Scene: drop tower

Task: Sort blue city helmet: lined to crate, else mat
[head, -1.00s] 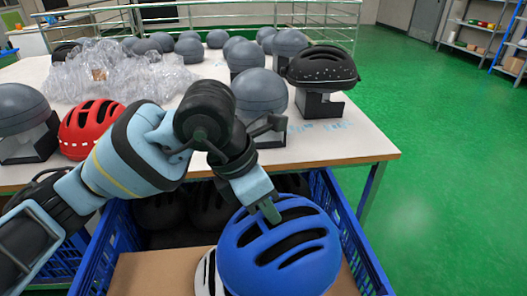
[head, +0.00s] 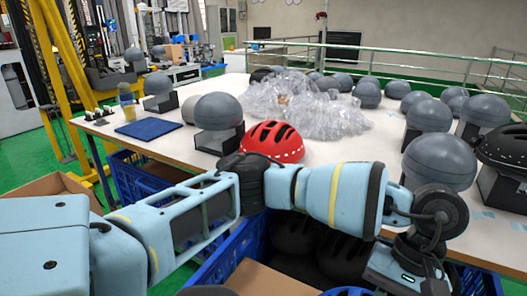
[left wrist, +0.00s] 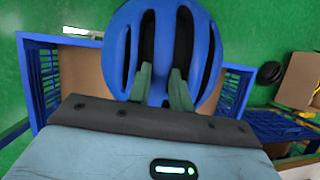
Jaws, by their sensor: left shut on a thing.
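My left gripper (left wrist: 162,84) is shut on the blue city helmet (left wrist: 168,45), its two fingers at the vent slots. In the left wrist view the helmet's outer shell faces me, over a blue crate (left wrist: 238,90) with cardboard in it; its inside is hidden, so I cannot see any lining. In the head view only a sliver of the helmet (head: 348,291) shows at the bottom edge, and the fingertips are out of frame. A dark blue mat (head: 149,128) lies bare on the table's left part. My right gripper is not in view.
A blue crate (head: 228,252) with dark helmets and cardboard stands before the white table (head: 345,153); another blue crate (head: 128,182) is further left. A red helmet (head: 272,141), grey head forms (head: 218,112) and clear plastic wrap (head: 310,107) occupy the table.

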